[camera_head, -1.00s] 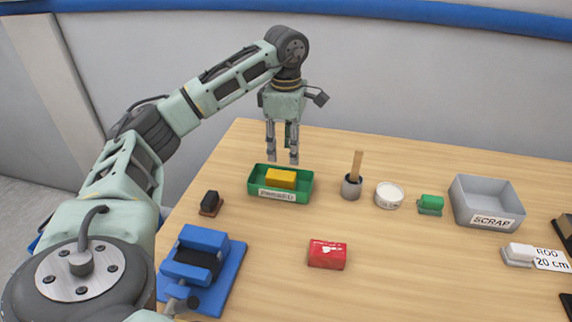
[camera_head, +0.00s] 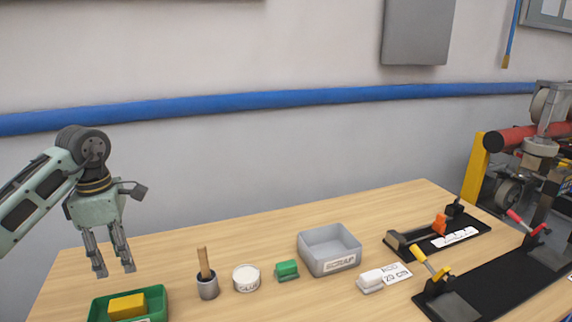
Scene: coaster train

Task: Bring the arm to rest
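My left gripper (camera_head: 115,272) hangs fingers-down at the left of the head view, above the back of a green tray (camera_head: 97,310). Its two fingers are apart with nothing between them. A yellow block (camera_head: 127,306) lies in the tray, below the fingers and clear of them. The tray's front is cut off by the bottom edge. My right gripper is out of the picture.
On the wooden table (camera_head: 240,226) stand a cup with a wooden stick (camera_head: 207,287), a white-topped tin (camera_head: 246,278), a green block (camera_head: 287,270), a grey SCRAP bin (camera_head: 331,250) and a white block (camera_head: 370,281). Black fixtures with clamps (camera_head: 440,283) lie at right.

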